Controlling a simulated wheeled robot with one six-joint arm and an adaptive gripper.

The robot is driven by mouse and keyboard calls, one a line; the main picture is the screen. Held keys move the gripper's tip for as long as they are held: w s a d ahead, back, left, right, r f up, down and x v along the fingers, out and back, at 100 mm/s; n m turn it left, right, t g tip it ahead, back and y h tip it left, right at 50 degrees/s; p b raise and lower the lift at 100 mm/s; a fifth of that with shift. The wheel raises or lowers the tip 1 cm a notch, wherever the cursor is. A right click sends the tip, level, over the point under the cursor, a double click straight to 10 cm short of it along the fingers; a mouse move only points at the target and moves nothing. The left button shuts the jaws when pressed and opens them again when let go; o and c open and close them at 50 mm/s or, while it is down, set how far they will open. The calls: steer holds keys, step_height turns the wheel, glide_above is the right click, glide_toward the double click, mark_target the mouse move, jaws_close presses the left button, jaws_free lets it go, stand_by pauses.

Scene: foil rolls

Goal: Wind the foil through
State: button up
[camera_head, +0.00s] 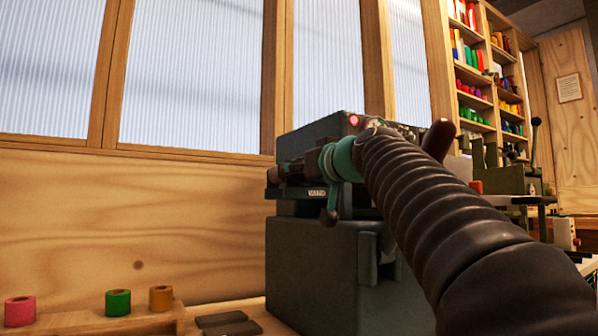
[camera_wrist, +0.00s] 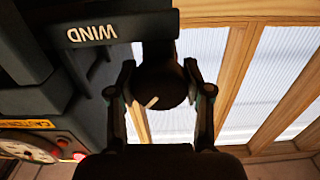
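A dark grey machine (camera_head: 320,262) stands on the bench, with a white WIND label on its front. The WIND label (camera_wrist: 92,33) appears upside down in the wrist view. My gripper (camera_head: 288,170) is at the label's height by the machine's left side, small and partly dark in the head view. In the wrist view my gripper (camera_wrist: 160,64) has its two fingers apart, one on each side of a dark rounded knob (camera_wrist: 163,86) below the label. Whether the fingers touch the knob is unclear. No foil strip can be made out in either view.
Pink (camera_head: 20,311), green (camera_head: 118,302) and ochre (camera_head: 161,298) rolls sit on a wooden rack at lower left. Shelves of coloured rolls (camera_head: 478,75) and another machine (camera_head: 515,180) stand at right. A wood-panelled wall with windows is behind.

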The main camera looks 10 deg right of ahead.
steer(key=shift+m+p, duration=0.45)
steer(key=shift+m, duration=2.05)
steer(key=o, duration=1.2)
steer(key=shift+s, duration=0.1)
steer(key=v, duration=1.1)
steer(key=shift+s+d, duration=0.15)
steer(key=shift+s, duration=0.2)
